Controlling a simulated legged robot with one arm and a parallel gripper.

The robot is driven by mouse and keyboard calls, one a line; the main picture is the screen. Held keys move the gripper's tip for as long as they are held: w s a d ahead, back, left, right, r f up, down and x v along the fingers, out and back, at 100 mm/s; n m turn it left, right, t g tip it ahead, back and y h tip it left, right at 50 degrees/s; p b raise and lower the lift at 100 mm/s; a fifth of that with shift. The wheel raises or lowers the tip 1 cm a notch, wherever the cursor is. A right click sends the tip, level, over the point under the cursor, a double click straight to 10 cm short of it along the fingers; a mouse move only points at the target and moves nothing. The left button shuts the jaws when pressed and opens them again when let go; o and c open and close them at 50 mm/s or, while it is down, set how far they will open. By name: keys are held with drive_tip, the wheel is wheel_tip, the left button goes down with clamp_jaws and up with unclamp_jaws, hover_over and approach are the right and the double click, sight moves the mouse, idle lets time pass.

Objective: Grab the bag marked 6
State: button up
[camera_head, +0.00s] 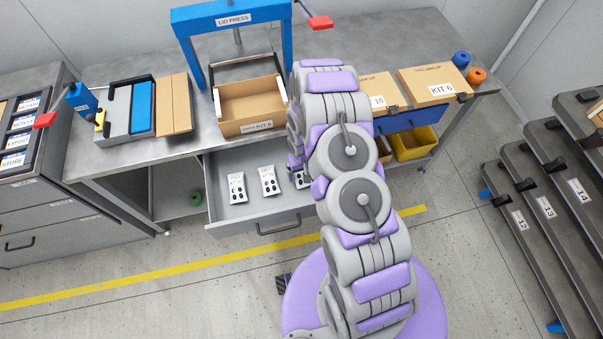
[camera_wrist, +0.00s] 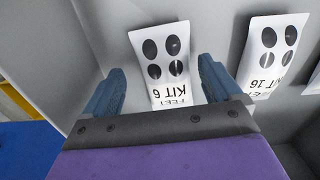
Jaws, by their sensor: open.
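The bag marked KIT 6 (camera_wrist: 160,58) is a white flat packet with black round feet, lying in the open grey drawer. In the wrist view it lies between the fingers of my gripper (camera_wrist: 160,88), which is open and empty; its lower end is partly behind the gripper body. In the head view a partly covered bag (camera_head: 301,179) shows at the left edge of my arm; its label is not readable there.
A bag marked KIT 16 (camera_wrist: 268,55) lies beside it. Another white bag (camera_head: 237,188) lies at the drawer's left. The drawer walls (camera_head: 212,208) are close around the bags. Above stands the workbench (camera_head: 350,40) with an open KIT 6 box (camera_head: 250,104).

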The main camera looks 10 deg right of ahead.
drive_tip(key=shift+a+f, duration=0.2)
drive_tip(key=shift+f, duration=0.6)
drive_tip(key=shift+a, duration=0.3)
drive_tip(key=c, duration=0.3)
drive_tip(key=shift+d, duration=0.35)
drive_tip(key=c, duration=0.6)
drive_tip(key=shift+a, duration=0.15)
drive_tip(key=c, duration=0.3)
drive_tip(key=shift+a, duration=0.15)
